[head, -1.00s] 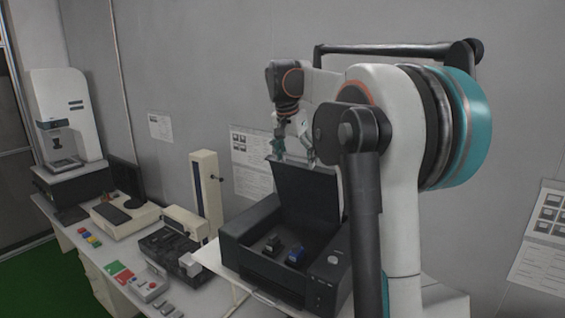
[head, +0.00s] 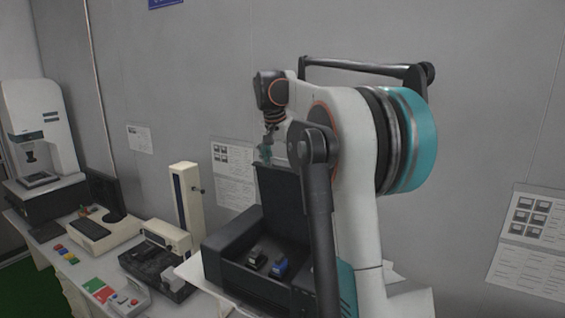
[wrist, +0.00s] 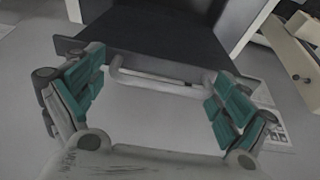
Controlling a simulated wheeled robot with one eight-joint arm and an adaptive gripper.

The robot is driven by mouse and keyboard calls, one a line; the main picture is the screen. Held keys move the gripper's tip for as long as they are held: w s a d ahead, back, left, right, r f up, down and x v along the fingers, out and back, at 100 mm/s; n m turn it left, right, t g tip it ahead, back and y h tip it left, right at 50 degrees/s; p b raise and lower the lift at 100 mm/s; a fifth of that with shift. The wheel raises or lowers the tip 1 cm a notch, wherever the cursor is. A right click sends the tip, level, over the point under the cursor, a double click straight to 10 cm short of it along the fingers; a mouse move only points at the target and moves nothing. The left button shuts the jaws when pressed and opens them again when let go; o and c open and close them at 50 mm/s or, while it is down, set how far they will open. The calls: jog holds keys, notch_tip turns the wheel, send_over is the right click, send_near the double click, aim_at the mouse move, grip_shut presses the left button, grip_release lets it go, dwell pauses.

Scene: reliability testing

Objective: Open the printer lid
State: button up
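The black printer (head: 222,250) stands on the bench in the head view, partly hidden behind my arm. Its lid (head: 280,195) is raised, close to upright, and the inside shows. My gripper (head: 267,150) is at the lid's top edge in the head view; I cannot tell whether it touches. In the wrist view my gripper (wrist: 155,90) has its teal-padded fingers spread wide, with nothing clamped between them. The dark lid (wrist: 160,40) lies just beyond the fingertips in that view.
Inside the printer are a black item (head: 257,258) and a blue item (head: 280,267). To the left are a cream upright column (head: 186,200), a dark device (head: 150,265), a monitor (head: 104,190) and a white machine (head: 38,130). A grey wall is close behind.

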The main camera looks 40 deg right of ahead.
jog(key=shift+d, duration=0.1)
jog(key=shift+a+r, duration=0.1)
jog(key=shift+a, duration=0.15)
jog(key=v, duration=1.1)
jog(key=shift+r, duration=0.45)
